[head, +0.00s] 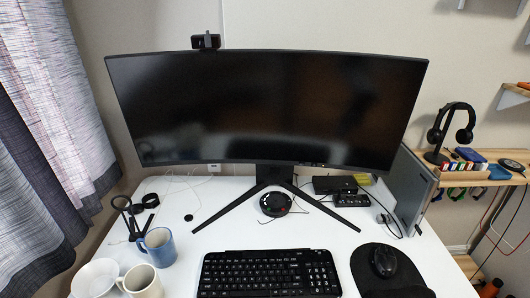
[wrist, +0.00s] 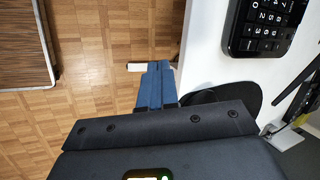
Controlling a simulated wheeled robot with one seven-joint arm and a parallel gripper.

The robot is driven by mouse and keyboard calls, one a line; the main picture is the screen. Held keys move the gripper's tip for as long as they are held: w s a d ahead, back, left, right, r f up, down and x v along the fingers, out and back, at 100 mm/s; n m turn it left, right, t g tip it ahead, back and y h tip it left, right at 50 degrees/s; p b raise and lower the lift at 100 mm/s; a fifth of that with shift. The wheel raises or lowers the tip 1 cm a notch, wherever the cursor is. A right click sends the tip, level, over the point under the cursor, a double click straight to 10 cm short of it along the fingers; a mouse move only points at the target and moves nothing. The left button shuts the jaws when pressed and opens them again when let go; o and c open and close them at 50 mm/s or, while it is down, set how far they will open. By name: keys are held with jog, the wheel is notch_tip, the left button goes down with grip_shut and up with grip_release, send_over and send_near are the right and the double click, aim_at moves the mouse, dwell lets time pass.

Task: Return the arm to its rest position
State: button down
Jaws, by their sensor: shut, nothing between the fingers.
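My gripper (wrist: 159,68) shows in the wrist view, its blue fingers together and nothing held between them. Behind the fingers is the dark body of my gripper, along the bottom of the picture. The gripper hangs beside the edge of the white desk (head: 225,200), over the wooden floor (wrist: 95,75). No part of my arm shows in the head view.
A wide monitor (head: 265,110) stands on the desk, with a keyboard (head: 268,272) and a mouse (head: 384,261) on a black pad in front. A blue mug (head: 158,247), a cream mug (head: 143,281) and a white bowl (head: 95,278) stand at left. Open floor shows in the wrist view.

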jog(key=s+r+n+t+h, duration=0.25)
jog(key=s+n+t, duration=0.4)
jog(key=s, duration=1.15)
jog(key=s+r+n+t, duration=0.2)
jog(key=s+r+n, duration=0.2)
jog(key=r, duration=0.6)
jog(key=s+r+n+t, duration=0.3)
jog(key=s+r+n, duration=0.1)
jog(key=s+r, duration=0.4)
notch_tip(320, 180, up, 3)
jog(key=shift+a+f, duration=0.1)
jog(key=shift+a, duration=0.35)
